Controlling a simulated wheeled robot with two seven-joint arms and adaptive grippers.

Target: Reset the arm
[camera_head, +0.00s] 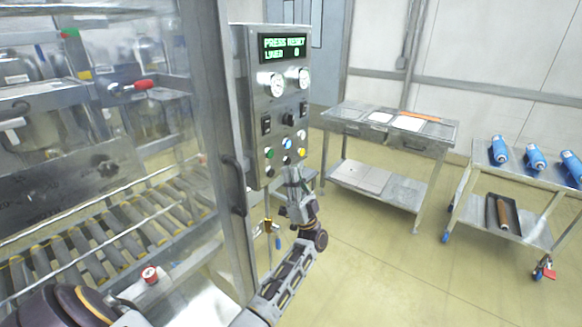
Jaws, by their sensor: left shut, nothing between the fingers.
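My left arm comes up from the bottom of the head view, with dark joints and a slotted metal link. Its gripper (291,172) points up in front of the lower part of a grey control panel (262,105). The fingers are shut and hold nothing. The fingertips are close below the coloured buttons (286,151); I cannot tell whether they touch the panel. My right gripper is not in view.
A glazed machine door with a dark handle (234,185) stands left of the panel, with a roller conveyor (95,235) behind it. A red knob (150,274) is at lower left. A steel table (440,130) and a cart with blue cylinders (535,156) stand right. Floor between is clear.

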